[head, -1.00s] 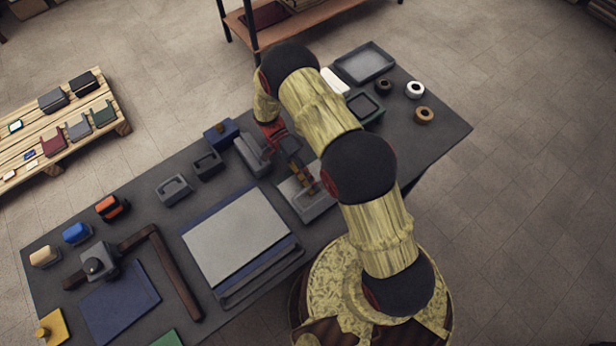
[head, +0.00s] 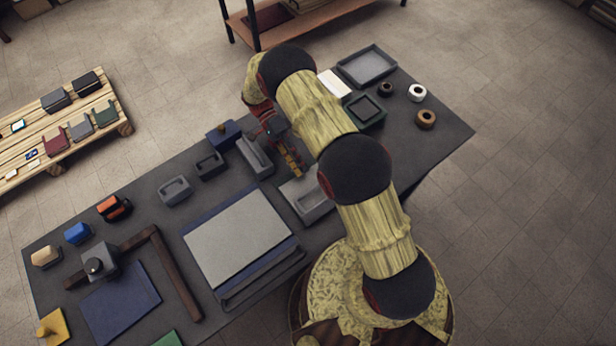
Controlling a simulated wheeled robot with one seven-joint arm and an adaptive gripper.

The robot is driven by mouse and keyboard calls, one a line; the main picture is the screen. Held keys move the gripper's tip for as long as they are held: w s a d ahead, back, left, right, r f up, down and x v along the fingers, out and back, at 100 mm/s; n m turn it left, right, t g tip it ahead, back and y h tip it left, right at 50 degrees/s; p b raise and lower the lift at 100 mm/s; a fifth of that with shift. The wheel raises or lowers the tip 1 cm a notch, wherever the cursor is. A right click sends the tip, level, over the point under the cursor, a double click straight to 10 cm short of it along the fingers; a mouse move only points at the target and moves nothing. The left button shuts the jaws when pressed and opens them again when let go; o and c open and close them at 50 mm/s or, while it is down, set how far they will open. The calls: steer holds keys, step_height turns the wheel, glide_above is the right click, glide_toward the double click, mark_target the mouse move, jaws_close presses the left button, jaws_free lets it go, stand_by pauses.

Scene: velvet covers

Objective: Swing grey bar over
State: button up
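A long grey bar-shaped block (head: 255,157) lies on the dark table behind the board, just left of my gripper. A thin grey strip (head: 262,278) also runs along the front edge of the light grey board (head: 240,237); I cannot tell which one is the task's grey bar. My gripper (head: 293,169) points down between the grey block and a light grey recessed block (head: 308,203). Its fingers look close together, with nothing clearly held, but their gap is too small to read. My arm hides part of the table to the right.
A brown L-shaped square (head: 175,275), a grey block with a round knob (head: 97,262) and a blue sheet (head: 120,301) lie at left. Small blocks line the back edge. A grey tray (head: 366,66), green box (head: 364,110) and rings (head: 426,118) are at right.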

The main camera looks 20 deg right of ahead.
steer(key=v, duration=0.4)
steer(key=shift+w+a+r, duration=0.1)
steer(key=shift+w, duration=0.2)
steer(key=shift+w+r, duration=0.1)
